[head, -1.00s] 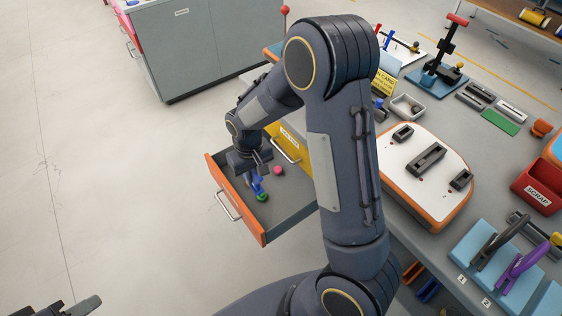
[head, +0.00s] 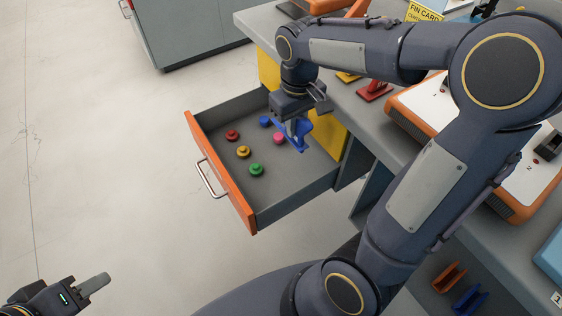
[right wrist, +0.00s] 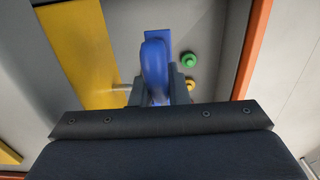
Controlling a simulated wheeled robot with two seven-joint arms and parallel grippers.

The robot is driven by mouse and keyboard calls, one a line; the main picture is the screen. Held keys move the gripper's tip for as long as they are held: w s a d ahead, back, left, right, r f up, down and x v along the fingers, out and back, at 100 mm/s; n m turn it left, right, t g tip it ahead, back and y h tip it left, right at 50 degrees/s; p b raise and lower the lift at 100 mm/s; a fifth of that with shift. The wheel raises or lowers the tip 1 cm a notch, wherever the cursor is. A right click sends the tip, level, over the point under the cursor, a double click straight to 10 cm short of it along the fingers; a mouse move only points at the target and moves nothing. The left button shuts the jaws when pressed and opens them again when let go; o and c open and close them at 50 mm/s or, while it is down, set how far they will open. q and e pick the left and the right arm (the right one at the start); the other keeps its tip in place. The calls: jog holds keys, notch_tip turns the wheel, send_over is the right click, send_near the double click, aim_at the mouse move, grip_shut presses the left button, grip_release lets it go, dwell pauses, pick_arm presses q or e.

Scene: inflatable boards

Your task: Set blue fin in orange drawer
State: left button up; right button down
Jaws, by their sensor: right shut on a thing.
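The orange drawer (head: 222,172) is pulled open, with an orange front, a metal handle and a grey inside. My right gripper (head: 290,112) is above the drawer's inner part and shut on the blue fin (head: 297,133). The fin hangs below the fingers, near the pink knob; whether it touches the drawer floor I cannot tell. In the right wrist view the blue fin (right wrist: 155,65) stands between the fingers (right wrist: 157,92), with a flat blue part behind it. My left gripper (head: 85,288) is at the lower left, away from the drawer, one finger showing.
Several round knobs lie in the drawer: red (head: 232,134), yellow (head: 243,152), green (head: 256,170), blue (head: 265,121) and pink (head: 279,138). A yellow panel (head: 268,70) is beside the drawer. The grey workbench (head: 262,22) with boards is on the right. Floor at left is clear.

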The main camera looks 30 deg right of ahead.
notch_tip(320, 180, down, 18)
jog(key=b, duration=0.5)
jog(key=shift+r, duration=0.1)
jog(key=shift+b, duration=0.3)
jog(key=shift+f, duration=0.2)
jog(key=c, duration=1.4)
grip_release()
jog(key=shift+r, duration=0.1)
